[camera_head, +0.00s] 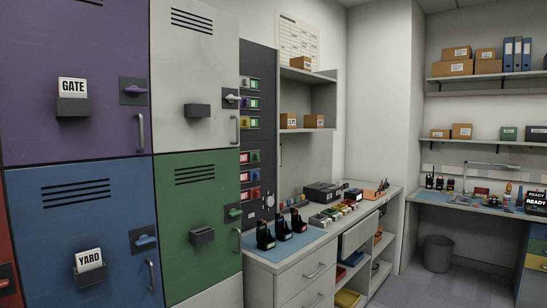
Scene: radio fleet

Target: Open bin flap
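My gripper is not in view.
Tall lockers in purple (104,134), white, blue (60,225) and green (187,262) fill the left. The counter (309,242) carries several radios (283,227) and boxes. A desk (460,205) stands at the back right. Grey floor (420,285) is clear in front of the bin.

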